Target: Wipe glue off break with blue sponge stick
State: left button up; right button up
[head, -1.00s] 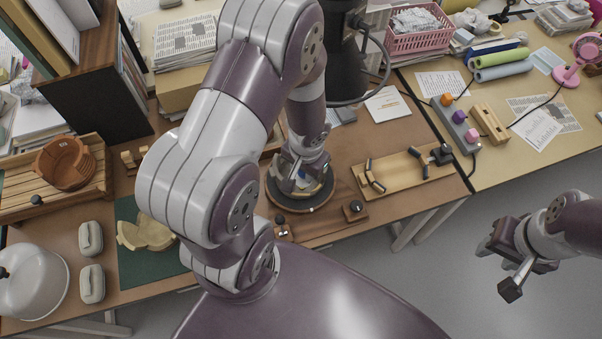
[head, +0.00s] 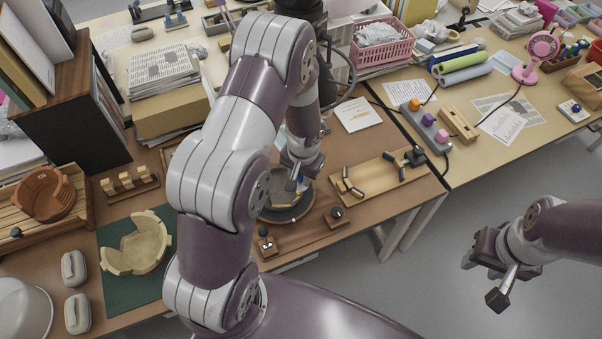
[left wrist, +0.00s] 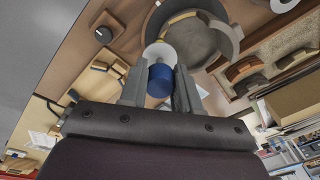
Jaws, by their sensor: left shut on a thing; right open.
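My left gripper (head: 298,176) is shut on the blue sponge stick (left wrist: 160,80). In the left wrist view its blue body and a round white end (left wrist: 160,53) show between the fingers. In the head view only a small bit of blue shows under the gripper. A grey-beige broken vessel (head: 280,190) sits on a dark round turntable (head: 290,216) below the gripper; the vessel also shows in the left wrist view (left wrist: 195,38). I cannot tell whether the stick touches its break, and glue is not clear. My right gripper (head: 484,280) is open and empty over the floor.
A wooden tray (head: 385,180) with dark clips lies right of the turntable, and small knobbed blocks (head: 337,216) stand in front. A tan broken pot (head: 140,245) rests on a green mat (head: 125,290) at left. A wooden rack (head: 130,184) stands behind it.

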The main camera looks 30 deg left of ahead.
pick_arm(q)
jog(key=shift+w+a+f+b, duration=0.15)
jog(key=shift+f+b, duration=0.15)
jog(key=shift+f, duration=0.3)
jog(key=shift+w+a+f+b, duration=0.15)
jog(key=shift+f+b, duration=0.15)
jog(key=shift+f, duration=0.25)
jog(key=shift+a+f+b, duration=0.1)
jog(key=shift+f+b, duration=0.5)
jog(key=shift+f, duration=0.15)
jog(key=shift+w+a+f+b, duration=0.1)
jog(key=shift+a+f+b, duration=0.1)
jog(key=shift+f+b, duration=0.45)
jog(key=shift+s+a+r, duration=0.75)
jog(key=shift+s+a, duration=1.15)
jog(key=shift+s, duration=0.55)
notch_tip(320, 180, up, 7)
jog(key=s+d+p, duration=0.1)
jog(key=p, duration=0.4)
jog(key=shift+d+r, duration=0.2)
